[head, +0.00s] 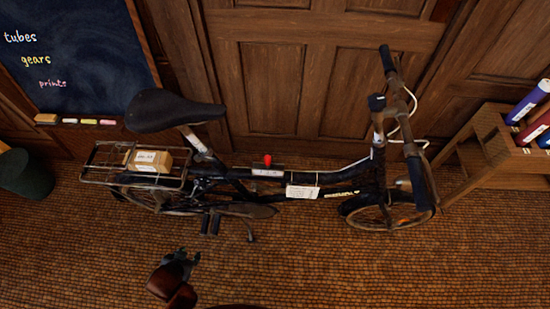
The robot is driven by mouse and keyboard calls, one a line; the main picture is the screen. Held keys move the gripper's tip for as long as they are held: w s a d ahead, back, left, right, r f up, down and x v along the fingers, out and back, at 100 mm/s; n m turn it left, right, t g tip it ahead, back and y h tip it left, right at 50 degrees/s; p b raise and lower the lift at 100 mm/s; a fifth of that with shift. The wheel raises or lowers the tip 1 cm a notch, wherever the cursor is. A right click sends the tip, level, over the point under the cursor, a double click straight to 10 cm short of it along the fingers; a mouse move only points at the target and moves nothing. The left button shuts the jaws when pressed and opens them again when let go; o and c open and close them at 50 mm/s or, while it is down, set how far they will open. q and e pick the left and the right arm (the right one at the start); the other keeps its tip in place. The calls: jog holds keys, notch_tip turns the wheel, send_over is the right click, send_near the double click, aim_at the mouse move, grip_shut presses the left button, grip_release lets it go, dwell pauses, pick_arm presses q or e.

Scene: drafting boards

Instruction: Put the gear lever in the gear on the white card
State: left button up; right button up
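The gear lever (268,160) has a red knob and stands on the top of the bicycle's dark frame tube, above a small pale plate (268,173). The plate's markings are too small to read. The white card (303,191) hangs on the frame to the right of the lever; its writing is too small to read. My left gripper (189,254) is low in the head view, below and left of the lever and well apart from the bicycle. Its fingertips look spread, with nothing between them. My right gripper is not in view.
The black bicycle (335,182) stands across the view, with saddle (175,110), handlebar (416,165) and a rear rack holding a small box (148,160). A wooden rack of rolled tubes (490,150) stands right, a chalkboard (70,55) back left. The floor in front is clear.

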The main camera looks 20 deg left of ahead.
pick_arm(q)
jog(key=w+r+t, duration=0.4)
jog(key=w+r, duration=0.1)
jog(key=w, duration=0.6)
jog(key=m+t+h, duration=0.4)
jog(key=t+h, duration=0.4)
send_near(266, 164)
jog(key=w, duration=0.3)
jog(key=shift+w+d+r+b, duration=0.2)
jog(key=shift+w+d+b, duration=0.1)
jog(key=shift+w+d, duration=0.3)
jog(key=b+x, duration=0.2)
jog(key=x, duration=0.3)
jog(key=shift+w+d+f, duration=0.1)
jog(key=shift+w+d, duration=0.05)
jog(key=shift+w, duration=0.15)
jog(key=shift+w+d, duration=0.1)
jog(key=shift+w, duration=0.45)
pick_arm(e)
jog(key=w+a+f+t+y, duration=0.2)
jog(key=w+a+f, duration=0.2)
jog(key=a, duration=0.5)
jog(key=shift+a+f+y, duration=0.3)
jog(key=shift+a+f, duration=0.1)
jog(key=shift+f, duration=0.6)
pick_arm(q)
jog(key=shift+c, duration=0.3)
grip_shut()
